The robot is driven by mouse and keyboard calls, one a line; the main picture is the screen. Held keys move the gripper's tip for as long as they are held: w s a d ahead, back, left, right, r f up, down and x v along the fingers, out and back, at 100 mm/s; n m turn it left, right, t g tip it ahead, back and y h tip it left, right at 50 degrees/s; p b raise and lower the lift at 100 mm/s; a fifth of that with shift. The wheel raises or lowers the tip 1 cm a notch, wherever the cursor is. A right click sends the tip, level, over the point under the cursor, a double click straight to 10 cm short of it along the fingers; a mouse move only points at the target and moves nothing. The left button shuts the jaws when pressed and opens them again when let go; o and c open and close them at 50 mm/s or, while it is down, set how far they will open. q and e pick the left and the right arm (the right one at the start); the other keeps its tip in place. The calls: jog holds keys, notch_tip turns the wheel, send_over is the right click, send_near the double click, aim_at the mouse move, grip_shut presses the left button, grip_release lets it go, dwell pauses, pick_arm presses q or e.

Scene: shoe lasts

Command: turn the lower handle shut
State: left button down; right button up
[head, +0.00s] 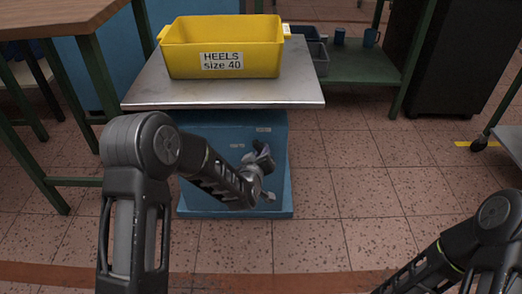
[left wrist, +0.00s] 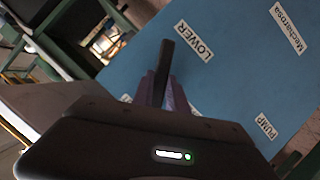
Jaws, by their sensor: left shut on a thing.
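The blue machine cabinet (head: 215,140) stands under a metal top. In the left wrist view its blue face (left wrist: 240,70) carries a "LOWER" label (left wrist: 194,41) and a "PUMP" label (left wrist: 266,127). The lower handle (left wrist: 165,58), a dark bar, sticks up from between my left gripper's fingers (left wrist: 163,90), close to the "LOWER" label. My left gripper (head: 264,160) is shut on this handle at the cabinet's front. In the head view the gripper and wrist largely hide the handle. My right arm enters at the lower right; its gripper is out of view.
A yellow bin (head: 222,45) labelled "HEELS size 40" stands on the metal top (head: 150,95). A wooden table (head: 50,18) with green legs is at the left. A green shelf (head: 360,68) holds blue mugs at the back right. The tiled floor (head: 350,170) right of the cabinet is clear.

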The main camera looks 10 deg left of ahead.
pick_arm(q)
jog(key=shift+d+r+m+g+y+p, duration=0.15)
jog(key=shift+m+g+y+p, duration=0.15)
jog(key=shift+m+y+p, duration=0.65)
jog(key=shift+d+m+g+y+p, duration=0.15)
jog(key=shift+m+g+y+p, duration=0.25)
jog(key=shift+m+p, duration=1.05)
jog(key=shift+y, duration=0.25)
jog(key=c, duration=1.3)
grip_release()
